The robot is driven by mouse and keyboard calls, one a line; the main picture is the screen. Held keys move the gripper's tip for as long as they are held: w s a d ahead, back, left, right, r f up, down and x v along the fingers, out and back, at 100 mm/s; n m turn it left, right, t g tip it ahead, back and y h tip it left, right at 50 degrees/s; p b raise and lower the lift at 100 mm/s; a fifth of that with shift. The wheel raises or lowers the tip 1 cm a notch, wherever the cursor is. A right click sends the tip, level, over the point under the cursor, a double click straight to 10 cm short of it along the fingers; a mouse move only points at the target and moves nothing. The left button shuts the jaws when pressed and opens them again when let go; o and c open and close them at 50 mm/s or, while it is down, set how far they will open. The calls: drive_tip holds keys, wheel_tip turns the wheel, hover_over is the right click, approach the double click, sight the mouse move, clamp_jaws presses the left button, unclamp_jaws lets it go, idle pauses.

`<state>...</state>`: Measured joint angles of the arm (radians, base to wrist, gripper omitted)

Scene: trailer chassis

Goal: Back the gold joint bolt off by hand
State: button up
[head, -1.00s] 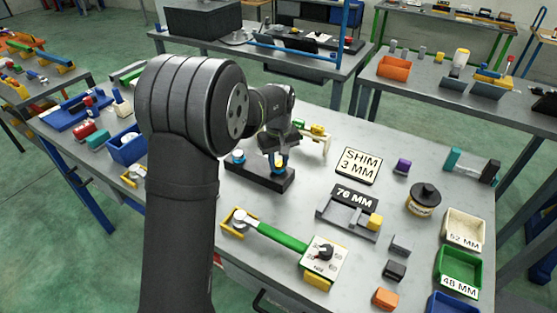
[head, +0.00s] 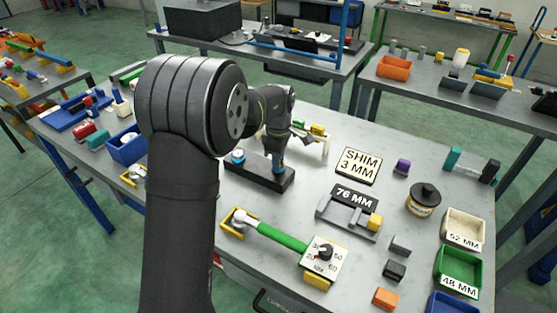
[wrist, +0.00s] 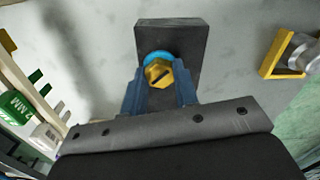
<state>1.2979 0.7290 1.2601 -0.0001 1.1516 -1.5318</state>
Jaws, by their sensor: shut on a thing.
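The gold joint bolt (wrist: 158,73) shows in the wrist view as a hex head with a dark line across it. A blue round part (wrist: 156,56) shows at its edge. My gripper (wrist: 160,88) is shut on the bolt head, one blue finger on each side. In the head view my gripper (head: 278,170) points down at the right end of a black block (head: 262,180); the bolt is hidden there by the fingers. Another blue-ringed fitting (head: 238,157) stands on the block's left end.
A green-handled torque wrench (head: 280,236) lies in front of the block, its end in a yellow holder (head: 237,222). A shim sign (head: 358,165) and a grey fixture (head: 345,214) stand to the right. A cream frame (head: 325,147) stands close behind my gripper.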

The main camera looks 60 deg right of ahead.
drive_tip(key=shift+a+f+n, duration=0.1)
drive_tip(key=shift+f+n, duration=0.15)
drive_tip(key=shift+n, duration=0.45)
drive_tip(key=o, duration=1)
drive_tip(key=shift+r, duration=0.1)
wheel_tip(320, 180, up, 18)
drive_tip(key=shift+f, duration=0.25)
drive_tip(key=shift+f, duration=0.1)
wheel_tip(320, 180, down, 17)
drive_tip(key=shift+f, duration=0.1)
idle(0.5)
